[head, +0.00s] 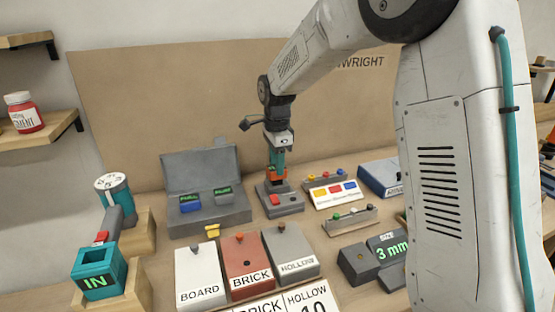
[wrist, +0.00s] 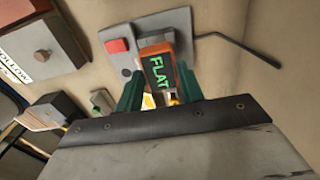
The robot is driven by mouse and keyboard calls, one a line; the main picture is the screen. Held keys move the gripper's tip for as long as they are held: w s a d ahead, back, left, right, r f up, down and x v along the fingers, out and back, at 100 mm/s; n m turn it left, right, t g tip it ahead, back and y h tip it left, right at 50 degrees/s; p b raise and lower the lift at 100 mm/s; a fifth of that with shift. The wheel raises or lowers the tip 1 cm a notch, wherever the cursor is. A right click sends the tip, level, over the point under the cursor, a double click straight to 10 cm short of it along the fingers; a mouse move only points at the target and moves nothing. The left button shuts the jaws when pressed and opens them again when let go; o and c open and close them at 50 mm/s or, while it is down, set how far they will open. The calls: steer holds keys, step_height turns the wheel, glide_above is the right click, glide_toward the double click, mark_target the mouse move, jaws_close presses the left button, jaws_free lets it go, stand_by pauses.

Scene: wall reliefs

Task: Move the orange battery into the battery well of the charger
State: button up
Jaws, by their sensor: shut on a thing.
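The orange battery (head: 278,174) is upright between the teal fingers of my gripper (head: 277,161). The battery's lower end is at the charger's back part, where the well seems to be. The well's opening is hidden, so I cannot tell how deep the battery sits.
An open grey case (head: 210,216) with a blue and a grey battery stands to the left. BOARD, BRICK (head: 247,264) and HOLLOW blocks lie in front. A panel with coloured buttons (head: 333,192) is close on the right. A dark cable (wrist: 240,45) runs from the charger.

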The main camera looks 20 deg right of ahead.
steer(key=shift+f, duration=0.85)
steer(key=o, duration=1.4)
steer(key=shift+c, duration=0.2)
steer(key=shift+r, duration=3.85)
